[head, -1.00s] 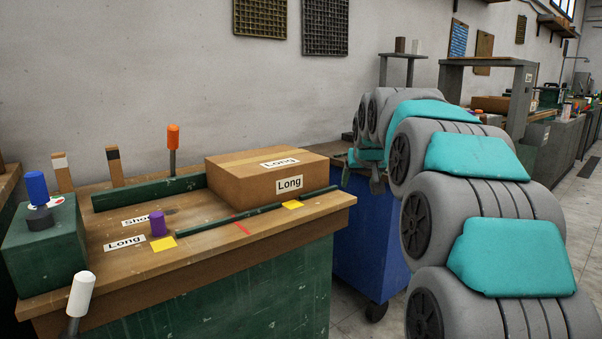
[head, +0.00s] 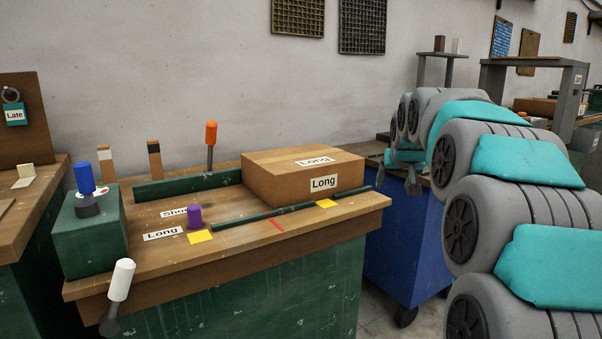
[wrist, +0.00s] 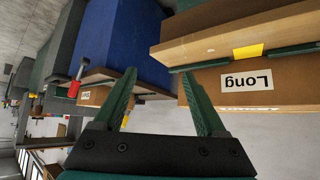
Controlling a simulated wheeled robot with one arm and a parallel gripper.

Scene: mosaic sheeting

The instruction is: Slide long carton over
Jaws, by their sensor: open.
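The long carton (head: 290,182) is a brown box labelled "Long" at the right end of the wooden bench top (head: 262,243). It lies between a green back rail (head: 188,184) and a thin green front rail (head: 285,211). My gripper (head: 400,174) is to the right of the carton, past the bench's right end and apart from it. In the wrist view my gripper (wrist: 160,97) is open with nothing between its green fingers, and the carton (wrist: 205,88) shows inverted at the right.
A purple peg (head: 195,217), yellow patches and a red line mark the bench top. An orange-handled lever (head: 211,146) stands behind the back rail. A green box (head: 90,240) with a blue knob is at the left end. A blue cabinet (head: 395,245) stands right of the bench.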

